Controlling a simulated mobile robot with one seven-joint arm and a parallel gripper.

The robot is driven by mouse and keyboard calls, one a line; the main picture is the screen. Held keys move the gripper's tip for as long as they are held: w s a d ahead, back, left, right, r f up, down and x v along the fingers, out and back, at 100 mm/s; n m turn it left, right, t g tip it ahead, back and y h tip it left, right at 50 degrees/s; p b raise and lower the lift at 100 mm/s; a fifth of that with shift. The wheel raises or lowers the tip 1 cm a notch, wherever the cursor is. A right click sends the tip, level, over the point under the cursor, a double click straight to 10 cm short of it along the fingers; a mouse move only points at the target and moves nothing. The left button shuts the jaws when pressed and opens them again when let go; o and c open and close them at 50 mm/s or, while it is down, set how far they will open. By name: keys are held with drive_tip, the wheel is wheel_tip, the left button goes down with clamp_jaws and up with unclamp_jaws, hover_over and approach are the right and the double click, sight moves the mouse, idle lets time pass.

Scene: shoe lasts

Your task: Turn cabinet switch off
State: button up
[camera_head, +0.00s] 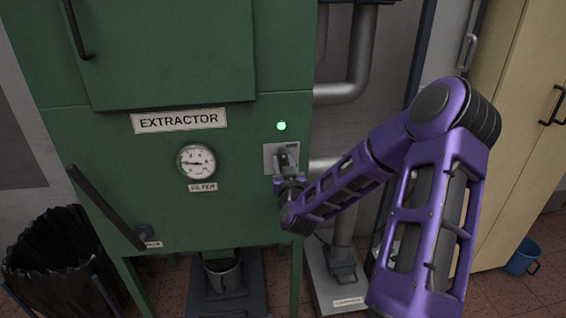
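The green extractor cabinet (105,140) stands at the left and middle. Its switch plate (270,158) is grey and sits on the right part of the front, below a lit green lamp (281,126). The switch itself is small and mostly hidden. My gripper (287,160) is at the switch plate, in front of it. Whether it touches the switch, and whether its fingers are open or shut, cannot be made out at this size. My purple arm reaches in from the lower right.
A round filter gauge (196,162) and a long dark lever (104,207) are on the cabinet front. Grey pipes (345,92) run behind my arm. A black bin (55,260) stands at the lower left, a blue bucket (522,258) at the right by a cream locker (515,130).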

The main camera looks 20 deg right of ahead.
clamp_jaws()
drive_tip(key=m+b, duration=0.1)
drive_tip(key=m, duration=0.1)
drive_tip(key=m+b, duration=0.1)
drive_tip(key=m, duration=0.1)
drive_tip(key=shift+d+m, duration=0.2)
drive_tip(key=shift+m, duration=0.1)
drive_tip(key=m+b, duration=0.1)
drive_tip(key=m, duration=0.3)
drive_tip(key=shift+d+f+m+b, duration=0.1)
drive_tip(key=shift+m+b, duration=0.2)
drive_tip(key=m+b, duration=0.1)
drive_tip(key=m, duration=0.3)
drive_tip(key=shift+s+d+f+m, duration=0.1)
drive_tip(key=shift+m, duration=0.2)
drive_tip(key=shift+f+m, duration=0.1)
drive_tip(key=shift+m, duration=2)
